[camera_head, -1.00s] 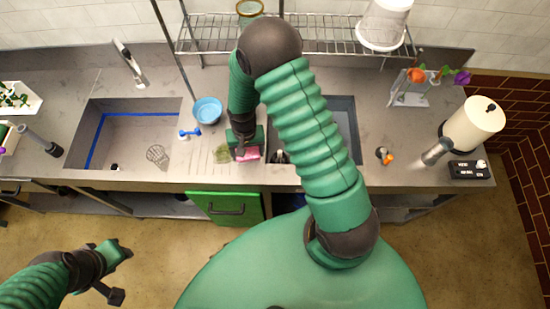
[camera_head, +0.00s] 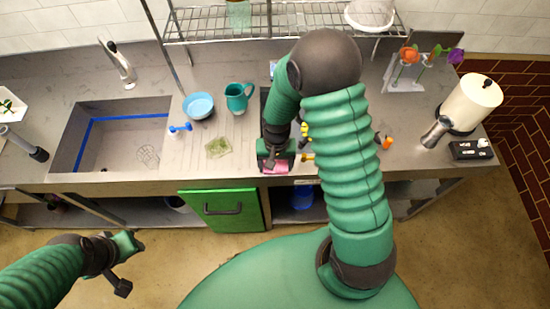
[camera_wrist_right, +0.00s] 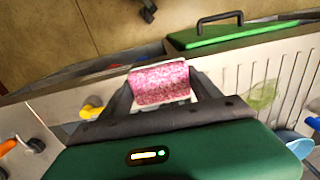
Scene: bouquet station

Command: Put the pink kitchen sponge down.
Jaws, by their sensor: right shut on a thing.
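The pink sponge (camera_head: 276,169) is in my right gripper (camera_head: 275,160), near the front edge of the counter, at the right-hand basin. In the right wrist view the speckled pink sponge (camera_wrist_right: 160,82) sits between the two dark fingers of the right gripper (camera_wrist_right: 160,88), which are shut on it. Whether its underside touches anything cannot be told. My left gripper (camera_head: 127,265) is open and empty over the floor at lower left, away from the counter. My right arm hides most of the right-hand basin.
A green scrubbing pad (camera_head: 218,148), blue bowl (camera_head: 198,106), teal jug (camera_head: 238,98) and blue brush (camera_head: 180,128) stand or lie left of the gripper. The left basin (camera_head: 110,150) is open. A green cabinet door (camera_head: 225,208) is below. A paper roll (camera_head: 470,103) stands right.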

